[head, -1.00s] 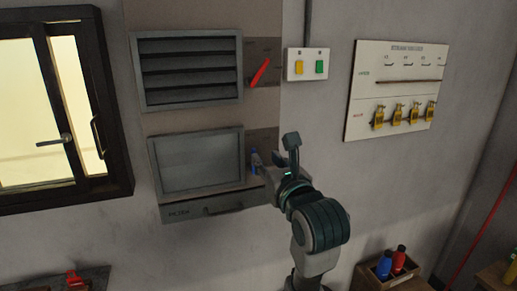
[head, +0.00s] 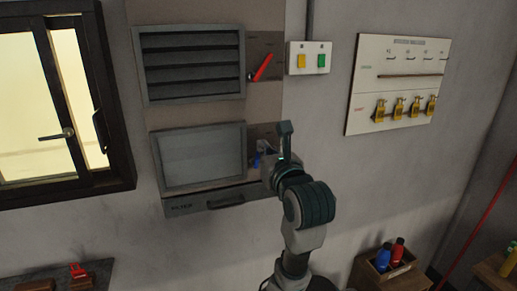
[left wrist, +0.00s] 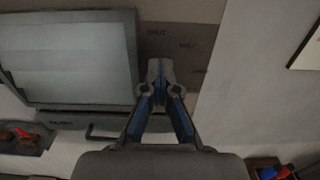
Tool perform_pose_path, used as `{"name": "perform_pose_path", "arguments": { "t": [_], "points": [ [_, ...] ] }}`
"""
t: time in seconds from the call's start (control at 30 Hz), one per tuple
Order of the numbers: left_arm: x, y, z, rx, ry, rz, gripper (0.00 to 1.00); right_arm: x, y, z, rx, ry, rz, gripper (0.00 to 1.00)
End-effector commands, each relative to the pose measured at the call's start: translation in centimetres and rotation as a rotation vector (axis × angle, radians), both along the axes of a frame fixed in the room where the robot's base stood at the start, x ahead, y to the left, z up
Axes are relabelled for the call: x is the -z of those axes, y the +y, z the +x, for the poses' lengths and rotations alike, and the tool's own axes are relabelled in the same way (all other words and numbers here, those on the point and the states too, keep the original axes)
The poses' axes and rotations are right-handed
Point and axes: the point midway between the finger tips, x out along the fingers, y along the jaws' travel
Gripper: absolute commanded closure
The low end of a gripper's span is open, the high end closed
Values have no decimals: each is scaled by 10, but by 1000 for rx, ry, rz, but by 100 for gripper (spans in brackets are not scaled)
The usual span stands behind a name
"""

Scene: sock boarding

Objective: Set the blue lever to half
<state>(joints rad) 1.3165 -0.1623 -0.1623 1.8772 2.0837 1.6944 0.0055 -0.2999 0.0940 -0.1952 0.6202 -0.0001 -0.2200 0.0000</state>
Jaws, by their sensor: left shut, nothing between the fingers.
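The blue lever (head: 256,161) is mostly covered in the head view, on the dark plate (head: 262,132) at the right of the lower, flat-faced vent. I cannot make out its exact angle. My left gripper (head: 263,150) is in front of that plate, close to the lever; whether they touch is unclear. In the left wrist view my left gripper (left wrist: 159,66) is shut with its fingertips together and empty, over the plate's lower part. The lever is not clear there. My right gripper is not in view.
A red lever (head: 262,67) sits beside the upper slatted vent (head: 192,66). A switch box (head: 309,58) and a board with yellow tags (head: 398,88) are on the wall to the right. A drawer-like handle (head: 225,202) juts out below the lower vent.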

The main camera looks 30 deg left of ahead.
Motion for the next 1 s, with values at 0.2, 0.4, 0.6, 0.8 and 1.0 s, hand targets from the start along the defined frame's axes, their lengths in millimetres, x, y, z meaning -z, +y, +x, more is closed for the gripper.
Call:
{"name": "perform_pose_path", "arguments": {
  "t": [0.2,0.4,0.6,0.8,1.0],
  "points": [
    [3,15,2,-11,6,-8,65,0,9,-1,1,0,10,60],
    [4,14,3,-12,8,-11,65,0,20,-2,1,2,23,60],
    [2,7,-1,-14,6,-8,65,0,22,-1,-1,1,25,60],
    [1,2,-2,-14,3,-4,65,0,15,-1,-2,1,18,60],
    [0,3,-2,-12,1,-3,65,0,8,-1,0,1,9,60]
  ]
}}
